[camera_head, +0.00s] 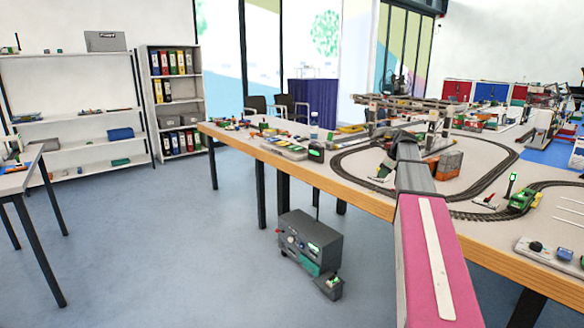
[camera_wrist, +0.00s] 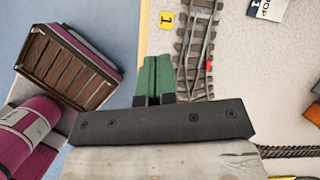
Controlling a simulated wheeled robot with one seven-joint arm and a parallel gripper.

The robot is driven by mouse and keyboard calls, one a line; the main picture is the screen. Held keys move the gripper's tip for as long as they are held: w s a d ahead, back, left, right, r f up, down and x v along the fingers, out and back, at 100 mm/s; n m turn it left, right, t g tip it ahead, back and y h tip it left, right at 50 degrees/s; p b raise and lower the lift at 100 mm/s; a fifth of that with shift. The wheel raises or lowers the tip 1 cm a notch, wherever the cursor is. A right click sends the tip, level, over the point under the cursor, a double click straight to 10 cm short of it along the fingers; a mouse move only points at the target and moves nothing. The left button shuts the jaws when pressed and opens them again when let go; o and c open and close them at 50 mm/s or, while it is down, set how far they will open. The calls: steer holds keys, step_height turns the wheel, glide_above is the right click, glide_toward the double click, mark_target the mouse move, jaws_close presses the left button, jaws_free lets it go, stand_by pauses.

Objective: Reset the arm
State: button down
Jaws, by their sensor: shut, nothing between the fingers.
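My arm reaches out over the big table (camera_head: 330,180) in the head view, with its pink link nearest and its grey far end above the model railway.
Looped track (camera_head: 340,160), a gantry crane (camera_head: 425,108), an orange block (camera_head: 447,165) and a green locomotive (camera_head: 522,200) stand on the table near my arm. A grey machine (camera_head: 308,243) stands on the floor. Shelves (camera_head: 80,110) line the back left. The floor at left is largely clear.

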steer(key=s+a+f+n+g+h, duration=0.1)
steer(key=s+a+f+n, duration=0.5)
steer(key=f, duration=0.3)
steer(key=s+a+f+n+g, duration=0.1)
steer(key=s+a+f+n, duration=0.35)
steer(key=s+f, duration=0.3)
steer(key=s+a+f+n+g+h, duration=0.1)
steer(key=s+a+f+n, duration=0.3)
steer(key=s, duration=0.5)
steer(key=s+a+f+n+h, duration=0.1)
steer(key=s+a+f+n, duration=0.4)
steer(key=s+f+n, duration=0.4)
steer(key=shift+s+f+n+g, duration=0.3)
steer(key=shift+s+n+g, duration=0.15)
steer(key=shift+n, duration=0.1)
